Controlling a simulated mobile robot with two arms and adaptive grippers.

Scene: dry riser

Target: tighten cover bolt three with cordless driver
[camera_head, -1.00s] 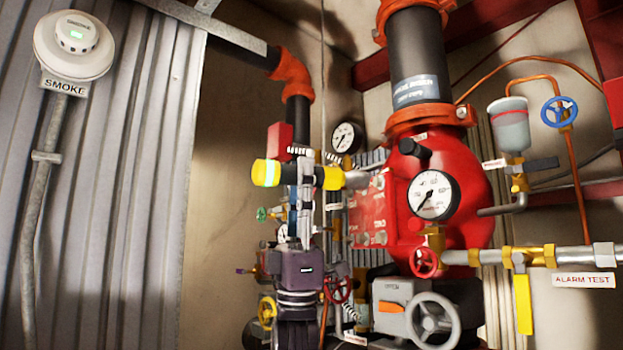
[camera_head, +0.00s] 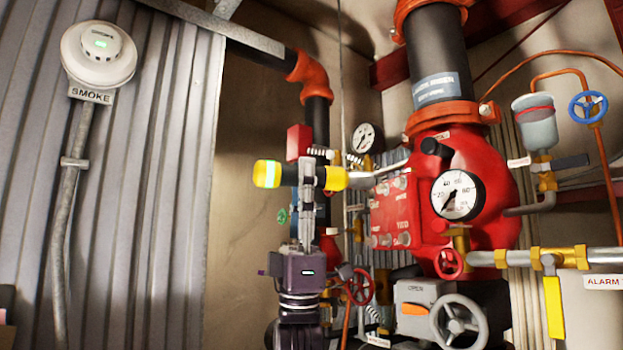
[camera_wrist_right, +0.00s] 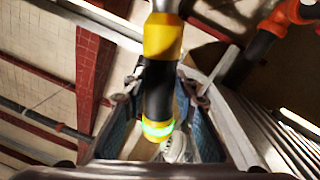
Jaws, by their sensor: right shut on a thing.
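A yellow-and-black cordless driver (camera_head: 335,178) with a green glowing band lies roughly level, its grey nose toward the red valve cover (camera_head: 395,212). The cover carries several grey bolts in rows; I cannot tell which is bolt three. The nose is close to the cover's upper left edge in the picture; contact cannot be made out. My right gripper (camera_head: 308,178) is shut around the driver's dark middle. In the right wrist view, the driver (camera_wrist_right: 162,42) sits between the fingers of the same gripper (camera_wrist_right: 160,88). My left gripper is not in view.
A large pressure gauge (camera_head: 458,195) sits right of the cover and a smaller gauge (camera_head: 367,138) behind it. A grey handwheel (camera_head: 456,322) and a red handwheel (camera_head: 358,287) are below. A smoke detector (camera_head: 98,52) hangs at left. Open space lies left of the driver.

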